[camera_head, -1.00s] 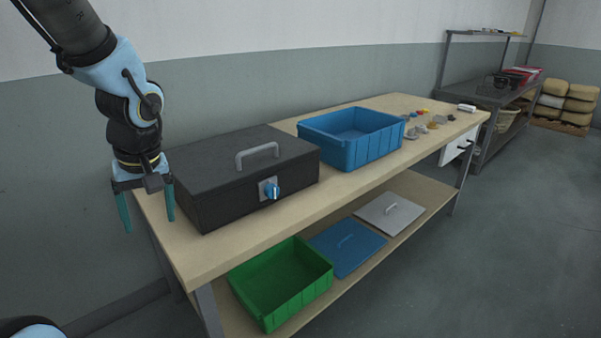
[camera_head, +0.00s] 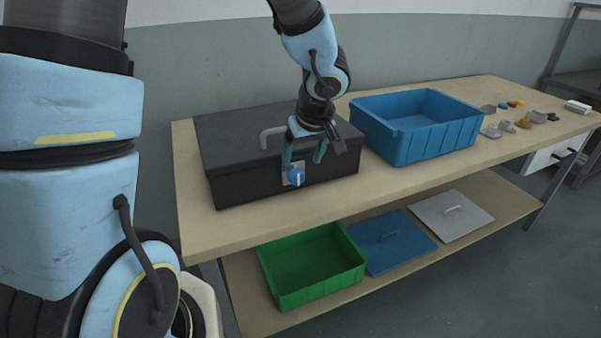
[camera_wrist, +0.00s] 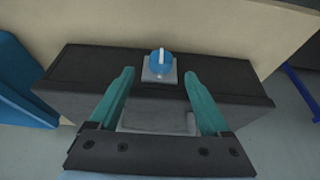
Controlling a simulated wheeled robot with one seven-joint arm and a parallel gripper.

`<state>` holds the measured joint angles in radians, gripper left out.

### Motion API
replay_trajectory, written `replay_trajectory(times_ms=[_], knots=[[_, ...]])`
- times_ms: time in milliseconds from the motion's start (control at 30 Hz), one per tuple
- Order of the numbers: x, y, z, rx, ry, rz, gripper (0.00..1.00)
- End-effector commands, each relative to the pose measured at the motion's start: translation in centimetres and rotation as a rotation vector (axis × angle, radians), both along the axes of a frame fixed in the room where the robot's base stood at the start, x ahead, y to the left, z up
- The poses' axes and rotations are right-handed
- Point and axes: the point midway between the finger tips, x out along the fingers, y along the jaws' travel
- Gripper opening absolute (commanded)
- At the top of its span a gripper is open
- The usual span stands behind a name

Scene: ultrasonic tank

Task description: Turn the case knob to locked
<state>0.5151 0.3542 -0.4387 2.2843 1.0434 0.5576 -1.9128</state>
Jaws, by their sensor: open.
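The black case (camera_head: 240,183) sits on the workbench, with a grey handle (camera_head: 270,137) on its lid. Its blue knob (camera_head: 296,177) is on a light square plate on the front face. In the wrist view the knob (camera_wrist: 161,62) has a white bar across it, pointing roughly up and down in that picture. My gripper (camera_head: 304,164) is open and empty, in front of the case's upper front edge and close above the knob. In the wrist view the knob lies beyond the two teal fingertips (camera_wrist: 160,75), roughly centred between them, and looks untouched.
A blue bin (camera_head: 415,140) stands right of the case on the workbench (camera_head: 400,183), with several small items beyond it. The lower shelf holds a green bin (camera_head: 312,268), a blue lid (camera_head: 392,242) and a grey lid (camera_head: 452,215). The bench top before the case is clear.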

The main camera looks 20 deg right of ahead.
Motion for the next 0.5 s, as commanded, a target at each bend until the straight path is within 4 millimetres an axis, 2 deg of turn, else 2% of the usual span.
replay_trajectory(times_ms=[33, 200, 500], knots=[[0.3, 0.1, -1.2, 0.003, 0.005, -0.001, 0.81], [1.4, 0.2, -3.7, 0.001, 0.004, -0.001, 0.81], [2.3, 0.2, -5.5, -0.001, 0.000, 0.000, 0.81]])
